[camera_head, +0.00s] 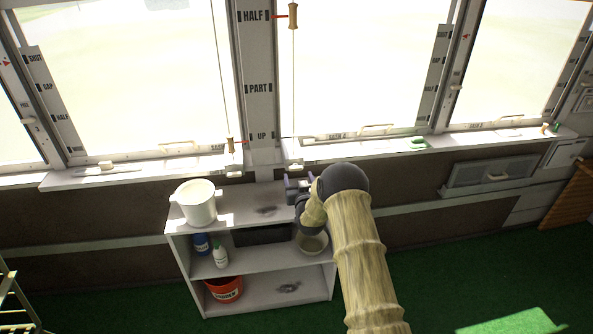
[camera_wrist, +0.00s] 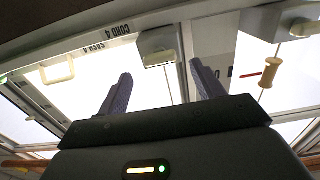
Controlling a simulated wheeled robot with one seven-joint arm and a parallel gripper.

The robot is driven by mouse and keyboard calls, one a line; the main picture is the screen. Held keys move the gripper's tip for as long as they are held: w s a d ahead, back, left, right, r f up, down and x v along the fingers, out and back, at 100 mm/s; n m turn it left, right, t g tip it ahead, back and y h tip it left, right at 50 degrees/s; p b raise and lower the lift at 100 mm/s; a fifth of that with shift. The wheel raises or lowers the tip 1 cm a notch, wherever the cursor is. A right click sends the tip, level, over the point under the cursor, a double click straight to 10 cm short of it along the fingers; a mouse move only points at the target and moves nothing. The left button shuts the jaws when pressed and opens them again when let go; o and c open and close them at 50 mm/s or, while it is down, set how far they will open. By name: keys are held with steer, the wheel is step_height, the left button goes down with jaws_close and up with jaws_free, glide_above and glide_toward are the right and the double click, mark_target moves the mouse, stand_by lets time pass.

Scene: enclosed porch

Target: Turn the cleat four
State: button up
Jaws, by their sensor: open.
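The cleat of cord four (camera_wrist: 158,42) is a pale block with a whitish bar, beside a label (camera_wrist: 97,36) reading "CORD 4" in the wrist view. A thin cord runs from it. In the head view I take it to be the small pale fitting (camera_head: 295,167) on the sill by the centre post. My gripper (camera_wrist: 160,72) is open, its two purple-grey fingers apart with nothing between them. The cleat appears just beyond the fingertips, with no visible contact. In the head view my gripper (camera_head: 299,184) is just below the sill, partly hidden by my arm.
A shelf unit (camera_head: 262,268) stands below, with a white bucket (camera_head: 196,203) on top at left. The post (camera_head: 257,85) reads HALF, PART, UP. A wooden pull (camera_head: 293,16) hangs at its right. A neighbouring cleat (camera_wrist: 278,18) lies at right in the wrist view.

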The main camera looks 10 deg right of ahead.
mark_target(296, 169)
steer(key=w, duration=0.3)
steer(key=shift+w, duration=1)
steer(key=shift+c, duration=0.5)
steer(key=c, duration=0.9)
